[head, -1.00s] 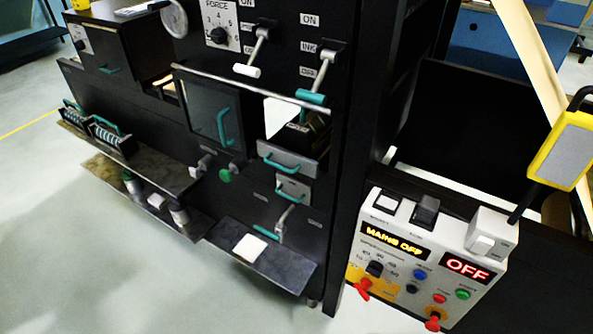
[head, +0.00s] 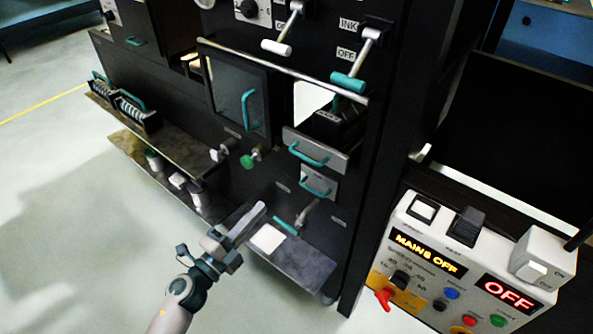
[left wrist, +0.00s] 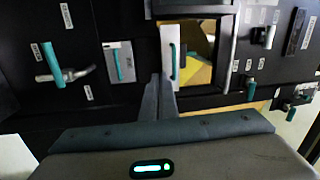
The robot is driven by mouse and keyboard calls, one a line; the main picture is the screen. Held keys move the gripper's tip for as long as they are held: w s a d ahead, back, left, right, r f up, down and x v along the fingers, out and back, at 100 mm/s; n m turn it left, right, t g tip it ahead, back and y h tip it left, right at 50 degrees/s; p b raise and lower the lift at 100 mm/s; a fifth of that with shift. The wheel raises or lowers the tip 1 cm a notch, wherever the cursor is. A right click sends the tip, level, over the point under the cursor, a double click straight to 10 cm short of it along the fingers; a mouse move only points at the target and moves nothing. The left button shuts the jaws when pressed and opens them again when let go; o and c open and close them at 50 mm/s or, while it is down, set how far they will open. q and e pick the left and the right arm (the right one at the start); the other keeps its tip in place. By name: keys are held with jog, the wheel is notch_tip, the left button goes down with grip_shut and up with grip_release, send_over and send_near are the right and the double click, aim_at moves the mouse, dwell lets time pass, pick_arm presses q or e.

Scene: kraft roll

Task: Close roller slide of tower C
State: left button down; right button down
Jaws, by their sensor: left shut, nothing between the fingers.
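A tower's dark front has a square opening with a grey slide front (head: 316,150) at its lower edge, carrying a teal bar handle. The slide looks pulled out, with a dark block showing behind it; I cannot read a tower letter. In the left wrist view the same slide front (left wrist: 168,58) stands beside the opening, just beyond my fingertips. My left gripper (head: 256,219) is shut and empty, below and left of the slide in the head view, apart from it. Its fingers also show in the left wrist view (left wrist: 160,95). My right gripper is not in view.
Below the slide are a smaller grey panel (head: 318,184) with a teal handle and a teal-handled lever (head: 288,224). A shelf (head: 308,263) with a white pad juts out below. Green and white knobs (head: 251,158) sit left. A control box (head: 465,265) reading OFF stands right.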

pick_arm(q)
jog(key=r, duration=0.1)
jog(key=r+m, duration=0.1)
jog(key=d+r+h, duration=0.1)
jog(key=shift+s+r+m, duration=0.1)
jog(key=shift+s+m, duration=0.2)
jog(key=p+x, duration=0.4)
jog(key=x, duration=1)
